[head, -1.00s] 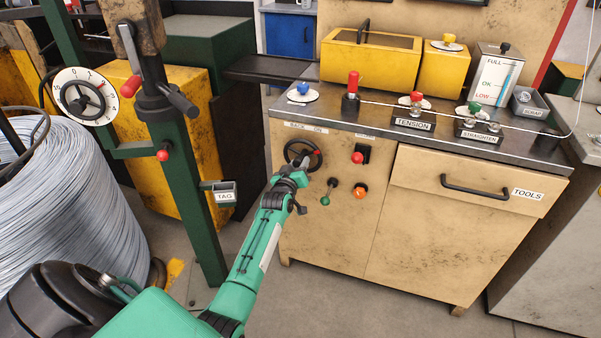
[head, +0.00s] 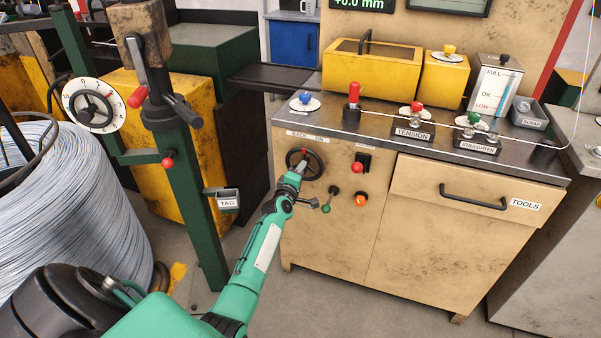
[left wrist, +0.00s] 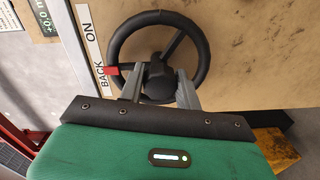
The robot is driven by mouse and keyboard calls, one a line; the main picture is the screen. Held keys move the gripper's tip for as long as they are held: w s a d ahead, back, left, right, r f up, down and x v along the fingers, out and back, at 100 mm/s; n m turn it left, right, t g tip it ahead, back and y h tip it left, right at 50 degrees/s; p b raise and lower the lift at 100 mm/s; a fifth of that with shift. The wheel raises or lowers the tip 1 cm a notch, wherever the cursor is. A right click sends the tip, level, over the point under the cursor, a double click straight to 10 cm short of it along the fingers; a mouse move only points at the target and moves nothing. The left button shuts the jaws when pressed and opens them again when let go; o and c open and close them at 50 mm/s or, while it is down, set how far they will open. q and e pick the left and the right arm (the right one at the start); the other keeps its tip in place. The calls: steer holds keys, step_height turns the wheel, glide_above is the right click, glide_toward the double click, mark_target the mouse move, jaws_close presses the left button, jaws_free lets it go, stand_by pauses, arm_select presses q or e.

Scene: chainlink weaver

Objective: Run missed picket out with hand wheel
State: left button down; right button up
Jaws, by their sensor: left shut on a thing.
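The hand wheel (head: 305,151) is black and spoked, mounted on the beige cabinet front under a strip marked BACK and ON. It also shows in the left wrist view (left wrist: 158,18), with a red mark at its left rim. My left gripper (head: 298,169) reaches it from below. In the left wrist view its two grey fingers (left wrist: 159,84) stand either side of the wheel's hub and are shut on it. A thin wire (head: 430,128) runs along the bench top. I cannot make out a missed picket. My right gripper is not in view.
Right of the wheel are a red knob switch (head: 358,167), a green-tipped lever (head: 327,206) and an orange button (head: 360,200). A green post (head: 205,215) with a TAG holder (head: 228,201) stands left of my arm. A display (head: 363,3) reads +0.0 mm.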

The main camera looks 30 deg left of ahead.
arm_select(q)
steer(key=shift+n, duration=1.8)
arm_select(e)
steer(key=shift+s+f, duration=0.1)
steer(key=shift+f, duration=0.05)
arm_select(q)
steer(key=c, duration=1)
jaws_free()
steer(key=shift+s, duration=0.1)
steer(key=p+v, duration=0.1)
steer(key=v, duration=1.2)
steer(key=shift+s, duration=0.35)
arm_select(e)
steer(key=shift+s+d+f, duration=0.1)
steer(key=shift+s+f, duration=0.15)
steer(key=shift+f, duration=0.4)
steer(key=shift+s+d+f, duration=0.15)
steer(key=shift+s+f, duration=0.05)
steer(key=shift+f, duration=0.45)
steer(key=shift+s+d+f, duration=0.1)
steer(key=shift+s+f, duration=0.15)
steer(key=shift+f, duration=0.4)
arm_select(q)
steer(key=shift+f, duration=0.15)
